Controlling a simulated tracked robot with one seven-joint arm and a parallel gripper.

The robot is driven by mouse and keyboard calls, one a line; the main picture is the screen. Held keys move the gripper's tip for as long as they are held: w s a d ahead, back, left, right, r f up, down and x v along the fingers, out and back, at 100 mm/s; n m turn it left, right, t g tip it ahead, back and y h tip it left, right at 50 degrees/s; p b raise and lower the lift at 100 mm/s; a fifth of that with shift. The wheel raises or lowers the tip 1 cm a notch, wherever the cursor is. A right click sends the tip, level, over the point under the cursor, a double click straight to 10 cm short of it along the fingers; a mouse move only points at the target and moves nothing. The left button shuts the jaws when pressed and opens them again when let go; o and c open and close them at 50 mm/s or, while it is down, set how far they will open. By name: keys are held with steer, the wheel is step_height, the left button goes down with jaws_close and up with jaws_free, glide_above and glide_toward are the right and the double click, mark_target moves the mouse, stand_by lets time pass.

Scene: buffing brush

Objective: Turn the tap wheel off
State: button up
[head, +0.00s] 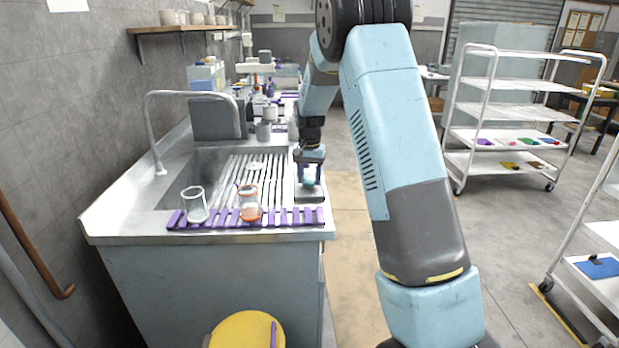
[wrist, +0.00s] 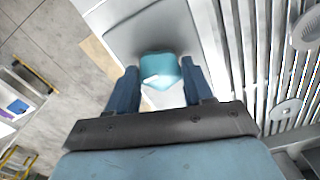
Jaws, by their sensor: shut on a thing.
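The bent metal tap spout (head: 190,94) rises at the left over the sink. Whether water runs cannot be told.
Bottles and containers crowd the back. A yellow round stool or lid (head: 240,330) is below. White shelf trolleys (head: 500,85) stand right.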

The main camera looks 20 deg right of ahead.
mark_target(309, 180)
steer(key=shift+w, duration=0.1)
steer(key=o, duration=1)
steer(key=shift+o, duration=0.2)
steer(key=shift+r, duration=0.1)
step_height(309, 180, up, 14)
steer(key=shift+f, duration=0.25)
